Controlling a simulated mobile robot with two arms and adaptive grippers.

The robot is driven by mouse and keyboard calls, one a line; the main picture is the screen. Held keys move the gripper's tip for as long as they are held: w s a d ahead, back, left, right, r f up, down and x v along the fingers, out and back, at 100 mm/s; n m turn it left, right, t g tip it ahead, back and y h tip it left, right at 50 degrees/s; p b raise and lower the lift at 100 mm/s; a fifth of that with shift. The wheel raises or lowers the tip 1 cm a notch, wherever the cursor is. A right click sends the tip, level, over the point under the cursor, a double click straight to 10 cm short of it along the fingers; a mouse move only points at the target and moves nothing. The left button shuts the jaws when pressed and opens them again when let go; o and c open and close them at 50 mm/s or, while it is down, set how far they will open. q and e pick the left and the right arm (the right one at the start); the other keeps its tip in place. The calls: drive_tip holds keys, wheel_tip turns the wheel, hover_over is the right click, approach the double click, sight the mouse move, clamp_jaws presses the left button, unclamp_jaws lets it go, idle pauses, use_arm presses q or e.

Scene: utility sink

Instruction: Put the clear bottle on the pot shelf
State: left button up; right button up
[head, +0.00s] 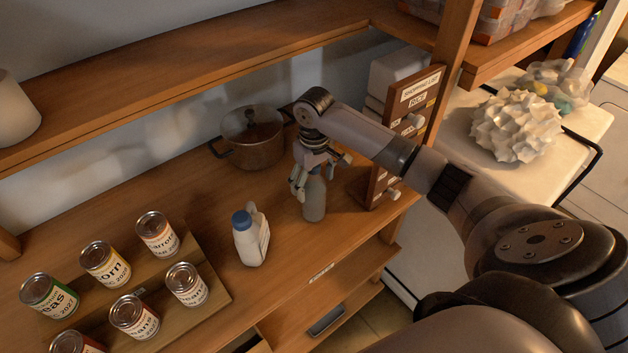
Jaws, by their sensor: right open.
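A greyish, see-through bottle (314,200) stands upright on the wooden shelf that also holds a lidded pot (255,138). My right gripper (312,180) is directly above it, pointing down, with its open fingers around the bottle's upper part. The fingers and wrist hide the bottle's top, and I cannot tell whether they touch it. The pot stands behind and to the left of the bottle. My left gripper is not in view.
A white jug with a blue cap (251,238) stands left of the bottle. Several labelled cans (157,234) stand on a stepped wooden rack at the lower left. A wooden shopping-list board (410,125) stands close on the right. An upper shelf (200,75) runs above.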

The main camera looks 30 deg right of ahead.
wheel_tip(320, 180, up, 7)
drive_tip(key=b, duration=0.2)
drive_tip(key=shift+w+f+b, duration=0.1)
drive_tip(key=shift+f+b, duration=0.1)
drive_tip(key=shift+b, duration=0.2)
wheel_tip(320, 180, up, 5)
drive_tip(key=shift+f, duration=0.1)
drive_tip(key=shift+r, duration=0.5)
